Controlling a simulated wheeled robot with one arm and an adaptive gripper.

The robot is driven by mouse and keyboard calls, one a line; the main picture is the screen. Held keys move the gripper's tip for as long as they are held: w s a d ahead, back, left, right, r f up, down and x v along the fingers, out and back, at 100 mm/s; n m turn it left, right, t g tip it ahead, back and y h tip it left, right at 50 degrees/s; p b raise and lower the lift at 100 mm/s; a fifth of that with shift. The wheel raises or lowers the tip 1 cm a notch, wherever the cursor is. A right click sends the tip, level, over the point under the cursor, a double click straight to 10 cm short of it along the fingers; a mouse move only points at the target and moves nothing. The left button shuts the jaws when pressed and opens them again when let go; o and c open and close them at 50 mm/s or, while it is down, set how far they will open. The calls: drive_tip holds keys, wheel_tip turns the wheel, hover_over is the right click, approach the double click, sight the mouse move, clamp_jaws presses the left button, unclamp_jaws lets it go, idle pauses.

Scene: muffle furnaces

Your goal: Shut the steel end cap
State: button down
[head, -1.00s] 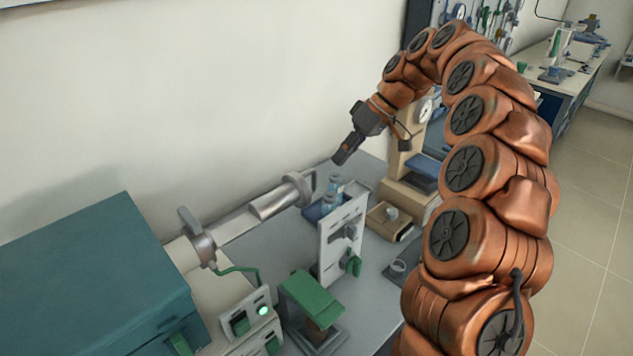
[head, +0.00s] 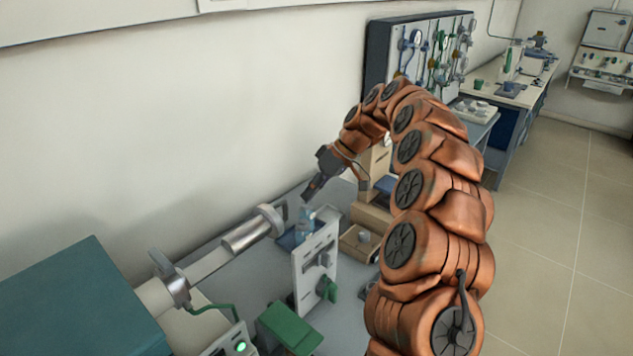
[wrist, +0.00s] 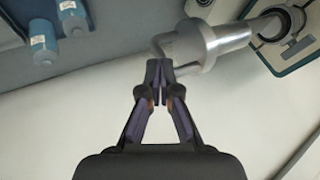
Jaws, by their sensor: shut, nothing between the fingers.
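The steel end cap (head: 272,217) is at the right end of the pale horizontal tube (head: 208,262) that comes out of the teal furnace (head: 85,305). In the wrist view, steel end hardware (wrist: 205,42) with a bent, handle-like piece lies just beyond my fingertips. My gripper (head: 309,194) is shut and empty, just above and to the right of the cap in the head view. In the wrist view its fingertips (wrist: 158,68) meet close to the bent piece; I cannot tell whether they touch it. The cap's exact swing angle is unclear.
Blue-capped bottles (head: 303,222) stand beside the tube end. A white upright panel (head: 314,262) with a green knob and a green-topped block (head: 290,326) stand in front. A beige instrument (head: 374,190) is behind my gripper. The wall runs close behind the tube.

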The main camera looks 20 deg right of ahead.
sight(287, 215)
drive_tip(key=shift+s+a+f+p, duration=0.35)
drive_tip(key=shift+a+f+p, duration=0.35)
drive_tip(key=shift+a, duration=0.4)
drive_tip(key=shift+s+a+f+p, duration=0.35)
drive_tip(key=shift+a+f+p, duration=0.3)
drive_tip(key=shift+a, duration=0.4)
drive_tip(key=shift+s+a+f+p, duration=0.35)
drive_tip(key=shift+a+f+p, duration=0.3)
drive_tip(key=shift+a, duration=0.45)
drive_tip(key=shift+f, duration=0.1)
